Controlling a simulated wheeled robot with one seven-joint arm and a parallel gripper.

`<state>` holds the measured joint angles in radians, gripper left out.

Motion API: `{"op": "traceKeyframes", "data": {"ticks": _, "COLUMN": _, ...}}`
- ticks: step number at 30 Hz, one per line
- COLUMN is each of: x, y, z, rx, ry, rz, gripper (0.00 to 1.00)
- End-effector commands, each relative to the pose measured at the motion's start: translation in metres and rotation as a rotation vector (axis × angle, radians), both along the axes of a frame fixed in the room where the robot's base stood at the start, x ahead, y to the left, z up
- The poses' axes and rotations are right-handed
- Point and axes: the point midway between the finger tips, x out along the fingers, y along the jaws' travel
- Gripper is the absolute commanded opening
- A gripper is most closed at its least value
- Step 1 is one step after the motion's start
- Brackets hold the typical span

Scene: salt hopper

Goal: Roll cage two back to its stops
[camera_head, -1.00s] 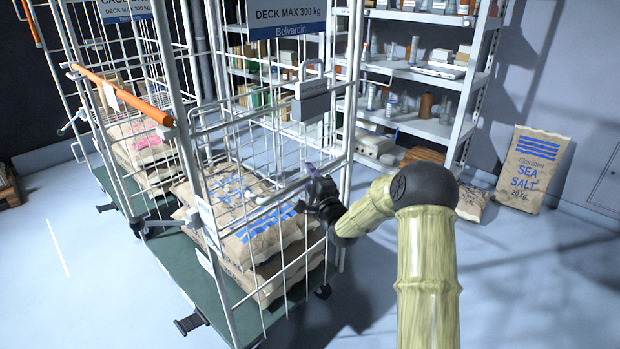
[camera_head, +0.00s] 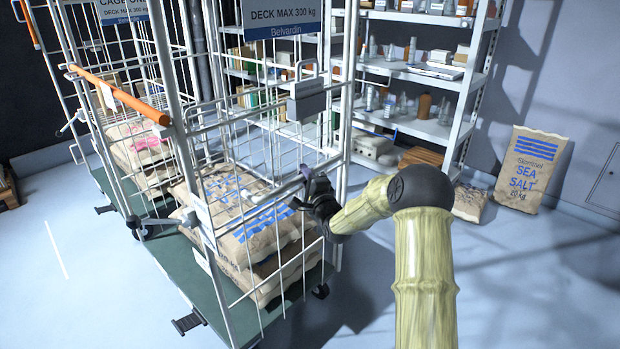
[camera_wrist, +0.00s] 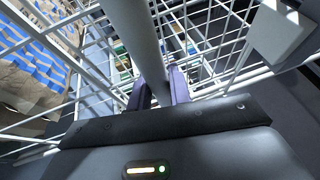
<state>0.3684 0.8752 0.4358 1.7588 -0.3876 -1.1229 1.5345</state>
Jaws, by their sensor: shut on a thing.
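Cage two (camera_head: 210,318), the nearer white wire cage with a green deck, stands upright at centre left. Its hanging sign reads "DECK MAX 300 kg Belvardin" (camera_head: 282,18); the upper part is cut off. Stacked sacks (camera_head: 250,225) lie on its deck. My gripper (camera_head: 307,174) is at the right end of a rail on the cage's near side. In the wrist view its purple fingers (camera_wrist: 160,88) are shut around a thick pale bar (camera_wrist: 135,35). I cannot make out the stops.
A black pedal (camera_head: 186,323) juts from cage two's near edge. Shelving (camera_head: 420,127) stands behind; a salt sack (camera_head: 530,170) leans against the right wall. Floor at right front is clear.

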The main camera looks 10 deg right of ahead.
Motion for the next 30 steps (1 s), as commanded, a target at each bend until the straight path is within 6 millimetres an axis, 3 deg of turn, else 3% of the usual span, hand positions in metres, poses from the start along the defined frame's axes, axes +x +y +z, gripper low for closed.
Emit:
{"op": "traceKeyframes", "data": {"ticks": 8, "x": 0.001, "y": 0.005, "z": 0.001, "rx": -0.001, "ry": -0.002, "rz": 0.006, "gripper": 0.0}}
{"op": "traceKeyframes", "data": {"ticks": 9, "x": 0.001, "y": 0.005, "z": 0.001, "rx": -0.001, "ry": -0.002, "rz": 0.006, "gripper": 0.26}}
{"op": "traceKeyframes", "data": {"ticks": 12, "x": 0.001, "y": 0.005, "z": 0.001, "rx": -0.001, "ry": -0.002, "rz": 0.007, "gripper": 0.41}}
{"op": "traceKeyframes", "data": {"ticks": 23, "x": -0.002, "y": -0.003, "z": 0.0, "rx": -0.001, "ry": -0.001, "rz": -0.003, "gripper": 0.41}}
{"op": "traceKeyframes", "data": {"ticks": 30, "x": -0.026, "y": -0.009, "z": -0.005, "rx": -0.001, "ry": 0.001, "rz": -0.004, "gripper": 0.41}}
